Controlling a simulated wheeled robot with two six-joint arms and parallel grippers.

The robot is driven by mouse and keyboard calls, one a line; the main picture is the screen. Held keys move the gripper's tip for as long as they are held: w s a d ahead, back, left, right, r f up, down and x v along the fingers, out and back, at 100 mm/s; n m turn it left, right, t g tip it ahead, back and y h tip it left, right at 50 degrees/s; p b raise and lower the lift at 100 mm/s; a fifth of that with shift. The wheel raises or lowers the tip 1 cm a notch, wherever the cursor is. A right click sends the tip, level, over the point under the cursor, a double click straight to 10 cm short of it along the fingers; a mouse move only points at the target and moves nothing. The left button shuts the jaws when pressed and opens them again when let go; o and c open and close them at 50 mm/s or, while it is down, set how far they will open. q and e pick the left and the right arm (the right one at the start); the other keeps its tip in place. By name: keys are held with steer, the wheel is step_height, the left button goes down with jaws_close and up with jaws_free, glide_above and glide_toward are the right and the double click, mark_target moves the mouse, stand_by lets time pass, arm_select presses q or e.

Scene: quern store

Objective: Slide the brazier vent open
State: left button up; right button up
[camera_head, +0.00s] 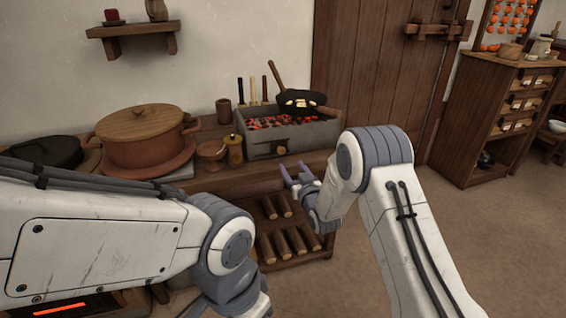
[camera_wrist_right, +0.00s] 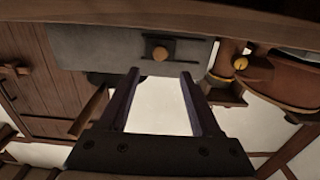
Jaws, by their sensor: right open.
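The brazier (camera_head: 318,136) is a grey stone box of glowing coals on the wooden counter. On its front is the vent, a dark slotted strip with a round wooden knob (camera_head: 281,151). In the right wrist view the picture is turned over; the brazier (camera_wrist_right: 95,48) and the knob (camera_wrist_right: 160,53) show just beyond the fingertips. My right gripper (camera_head: 291,167) is open and empty, in front of and slightly below the knob, apart from it. It also shows in the right wrist view (camera_wrist_right: 159,74), its fingers spread roughly to either side of the knob's line.
A black pan (camera_head: 315,106) with food rests on the brazier. A small yellow-brown jar (camera_head: 235,150) and a wooden bowl (camera_head: 211,150) stand to its left, then a large lidded pot (camera_head: 145,155). Logs (camera_head: 280,245) fill the shelf below. Floor at the right is clear.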

mark_target(282, 152)
steer(key=b+x, duration=0.1)
steer(key=x, duration=0.9)
steer(key=shift+b, duration=0.4)
jaws_close()
steer(key=shift+a, duration=0.1)
stand_by(0.9)
